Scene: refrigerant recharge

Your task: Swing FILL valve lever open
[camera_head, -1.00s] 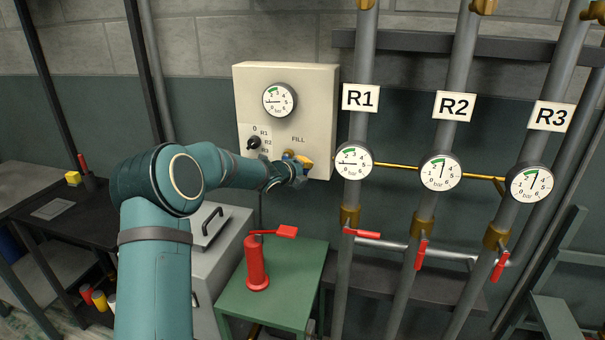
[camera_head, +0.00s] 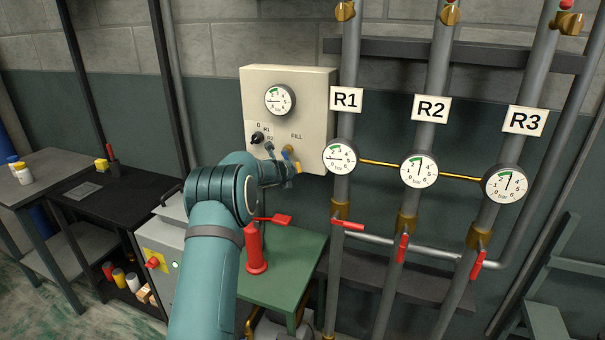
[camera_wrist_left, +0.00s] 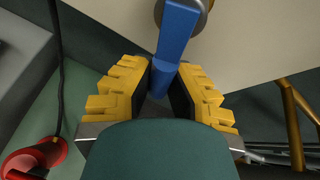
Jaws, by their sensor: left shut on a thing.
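The control panel (camera_head: 318,110) is a cream box on the wall with a gauge, a selector knob and a FILL label (camera_head: 296,136). The blue FILL valve lever (camera_wrist_left: 177,40) runs from its round pivot at the top of the left wrist view down between my yellow fingers. In the head view the lever is small and partly hidden below the FILL label. My left gripper (camera_wrist_left: 163,88) is shut on the lever's free end; in the head view the gripper (camera_head: 294,168) is at the panel's lower edge. My right gripper is not in view.
A red cylinder (camera_head: 256,250) with a red handle stands on the green table (camera_head: 285,285) below the panel. Pipes R1 (camera_head: 346,99), R2 (camera_head: 431,109) and R3 (camera_head: 526,121) with gauges and red levers stand to the right. A black bench (camera_head: 75,210) is at left.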

